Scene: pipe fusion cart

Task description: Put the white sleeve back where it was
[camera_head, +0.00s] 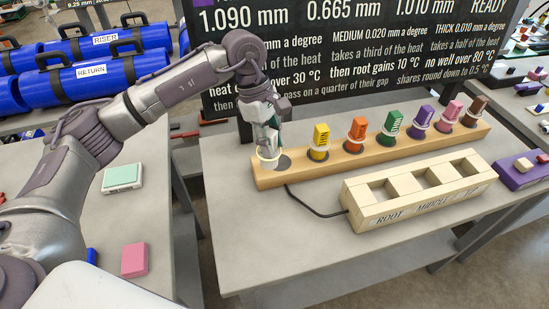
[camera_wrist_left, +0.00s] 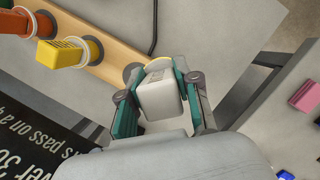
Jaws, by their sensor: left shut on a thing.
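My left gripper (camera_head: 268,148) is shut on the white sleeve, over the left end of the wooden rail (camera_head: 266,180). The white sleeve (camera_wrist_left: 160,98) shows as a pale block between the two teal fingers in the left wrist view, with a pale ring at its far end. In the head view the fingers mostly hide the sleeve. A dark round seat (camera_head: 283,163) on the rail shows just right of the ring. I cannot tell whether the sleeve touches the rail. My right gripper is not in view.
Yellow (camera_head: 320,137), orange (camera_head: 356,130), green, purple, pink and brown sleeves stand along the rail to the right. A cream block (camera_head: 362,217) with three openings sits in front, with a black cable running to it. A dark display board (camera_head: 350,55) stands close behind the rail.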

